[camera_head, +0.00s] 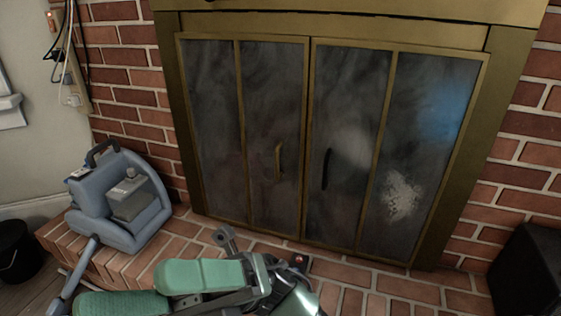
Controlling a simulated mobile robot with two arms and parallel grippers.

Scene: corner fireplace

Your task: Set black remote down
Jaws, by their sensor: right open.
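My right gripper (122,290) is at the bottom of the head view, its two green-padded fingers apart and pointing left. I see nothing held between them. A small dark object with a red spot (299,259) shows on the brick hearth just right of the gripper's body. It may be the black remote, but it is partly hidden and too small to be sure. My left gripper is not in view.
The brick hearth (350,282) lies before a fireplace with brass-framed glass doors (275,130). A blue-grey machine (115,200) stands on the hearth at left. A black bucket (15,250) is at far left. A black box (530,275) is at right. Hearth between gripper and box looks clear.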

